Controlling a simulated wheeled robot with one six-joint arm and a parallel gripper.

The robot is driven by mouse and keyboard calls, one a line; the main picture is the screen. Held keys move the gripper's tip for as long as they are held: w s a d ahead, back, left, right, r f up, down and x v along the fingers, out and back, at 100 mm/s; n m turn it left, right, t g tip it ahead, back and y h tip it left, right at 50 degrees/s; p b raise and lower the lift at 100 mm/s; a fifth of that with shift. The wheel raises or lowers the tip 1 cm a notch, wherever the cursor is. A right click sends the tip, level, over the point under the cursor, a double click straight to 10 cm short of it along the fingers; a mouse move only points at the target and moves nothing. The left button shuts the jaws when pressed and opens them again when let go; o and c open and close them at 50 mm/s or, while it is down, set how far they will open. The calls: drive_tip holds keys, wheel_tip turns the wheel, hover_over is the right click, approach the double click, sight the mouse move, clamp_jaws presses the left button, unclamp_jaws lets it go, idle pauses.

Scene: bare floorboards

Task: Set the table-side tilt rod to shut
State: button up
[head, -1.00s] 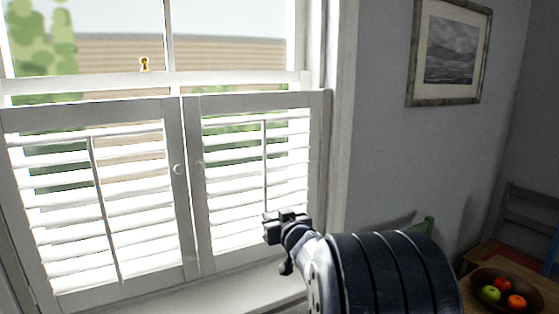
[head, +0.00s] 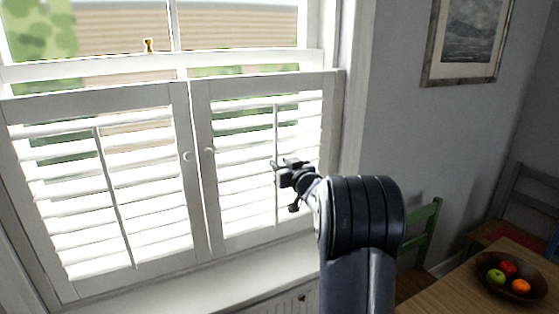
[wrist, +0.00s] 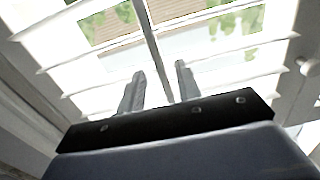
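The table-side tilt rod (head: 276,128) is a thin upright bar on the right shutter panel (head: 262,243), the one nearer the table. Slats on this panel stand open, with greenery and light showing between them. My gripper (head: 277,165) is in front of the rod at about mid-height and hides part of it. In the wrist view, the rod (wrist: 157,52) passes between the two spread fingers of my gripper (wrist: 158,78), nearer the right finger. I see a gap on both sides, so the fingers are not closed on it.
The left shutter panel (head: 184,225) has its own tilt rod (head: 115,200). Small round knobs (head: 209,150) sit by the middle seam. A windowsill (head: 180,290) lies below. At right are a green chair (head: 425,225) and a wooden table (head: 440,295) with a fruit bowl (head: 490,285).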

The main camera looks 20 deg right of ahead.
drive_tip(key=shift+w, duration=0.65)
drive_tip(key=shift+c, duration=0.3)
clamp_jaws()
